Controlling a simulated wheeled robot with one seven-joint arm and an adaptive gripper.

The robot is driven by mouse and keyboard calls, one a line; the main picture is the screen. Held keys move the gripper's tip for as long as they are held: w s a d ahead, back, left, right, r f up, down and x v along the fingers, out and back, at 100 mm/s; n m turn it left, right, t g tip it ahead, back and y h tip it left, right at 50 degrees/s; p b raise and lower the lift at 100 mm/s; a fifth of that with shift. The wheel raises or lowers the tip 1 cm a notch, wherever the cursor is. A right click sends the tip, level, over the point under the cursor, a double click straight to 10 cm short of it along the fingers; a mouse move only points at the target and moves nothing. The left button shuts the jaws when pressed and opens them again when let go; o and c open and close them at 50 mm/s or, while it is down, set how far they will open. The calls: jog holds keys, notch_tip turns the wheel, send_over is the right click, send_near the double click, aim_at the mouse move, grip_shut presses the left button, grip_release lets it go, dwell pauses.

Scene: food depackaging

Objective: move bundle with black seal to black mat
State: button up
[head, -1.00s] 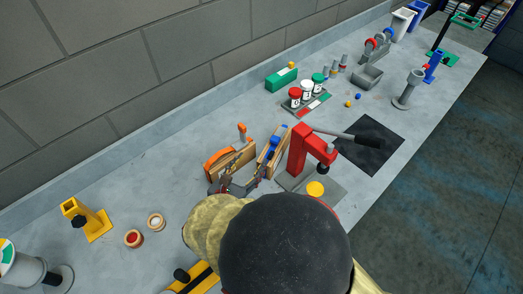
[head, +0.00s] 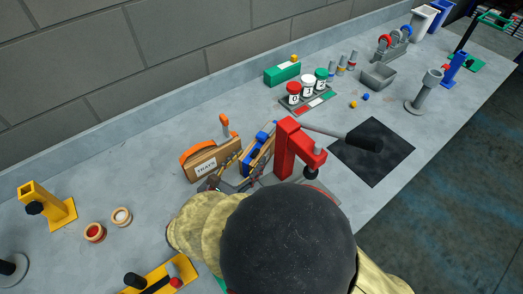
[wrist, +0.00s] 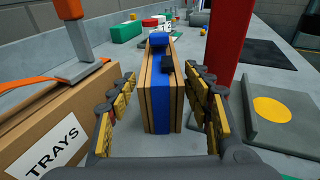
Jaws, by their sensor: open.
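The bundle (wrist: 158,105) is a stack of upright tan boards with a blue strap and a small black seal (wrist: 167,70) near its top. It also shows in the head view (head: 258,158), left of the red press. My gripper (wrist: 162,120) is open, with one yellow-padded finger on each side of the bundle's near end and gaps on both sides. In the head view my arm partly hides the gripper. The black mat (head: 372,158) lies flat and bare right of the press; a lever overhangs its edge. The mat also shows in the wrist view (wrist: 262,52).
A cardboard TRAYS box (wrist: 45,135) with an orange strap stands close left of my gripper. A red press (wrist: 228,50) stands close right, between the bundle and the mat. Labelled jars (head: 307,88) and a green box (head: 282,74) stand farther back.

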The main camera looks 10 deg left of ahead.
aim_at(259, 147)
jog(key=shift+r+b+x, duration=0.15)
jog(key=shift+b+x, duration=0.4)
jog(key=shift+x, duration=1.1)
jog(key=shift+r+b+x, duration=0.15)
jog(key=shift+b+x, duration=0.35)
jog(key=shift+x, duration=1.15)
grip_shut()
